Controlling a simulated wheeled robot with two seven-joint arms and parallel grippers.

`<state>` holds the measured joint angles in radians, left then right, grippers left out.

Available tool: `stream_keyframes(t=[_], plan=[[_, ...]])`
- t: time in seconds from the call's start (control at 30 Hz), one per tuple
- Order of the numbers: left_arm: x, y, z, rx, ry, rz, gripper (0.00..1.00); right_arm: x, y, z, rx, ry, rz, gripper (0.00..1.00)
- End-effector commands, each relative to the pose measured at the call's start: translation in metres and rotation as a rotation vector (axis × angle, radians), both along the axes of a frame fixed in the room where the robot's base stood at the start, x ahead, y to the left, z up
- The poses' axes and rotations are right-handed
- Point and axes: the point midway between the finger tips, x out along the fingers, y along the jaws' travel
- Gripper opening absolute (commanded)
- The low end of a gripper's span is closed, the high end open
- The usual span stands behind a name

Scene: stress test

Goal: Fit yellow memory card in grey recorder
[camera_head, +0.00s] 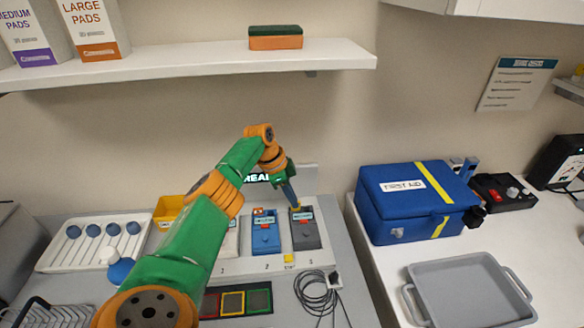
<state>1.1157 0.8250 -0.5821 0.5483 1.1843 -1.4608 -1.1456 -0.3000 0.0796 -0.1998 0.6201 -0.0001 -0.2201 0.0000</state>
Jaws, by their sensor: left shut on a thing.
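The grey recorder (306,236) stands upright at the right end of a row, above the number 3. My left gripper (295,205) is at its top edge, pointing down. It is shut on the yellow memory card (296,209), of which only a small yellow bit shows. I cannot tell whether the card touches the recorder or is in its slot. A blue recorder (265,238) stands left of the grey one, above the number 2. Another unit above the number 1 is mostly hidden by my left arm. My right gripper is out of view.
A small yellow square (289,258) lies before the row. A dark mat with coloured squares (232,301) and a black cable (318,294) lie nearer. A blue first aid case (405,210) and grey tray (465,292) stand at right. A shelf (190,64) hangs above.

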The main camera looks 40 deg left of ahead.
Motion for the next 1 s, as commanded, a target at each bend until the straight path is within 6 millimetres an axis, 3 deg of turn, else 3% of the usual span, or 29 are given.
stream_keyframes(t=[1.0], plan=[[0.0,-0.0001,-0.0084,0.0,0.0,0.0,0.0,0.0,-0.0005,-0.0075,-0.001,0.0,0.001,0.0]])
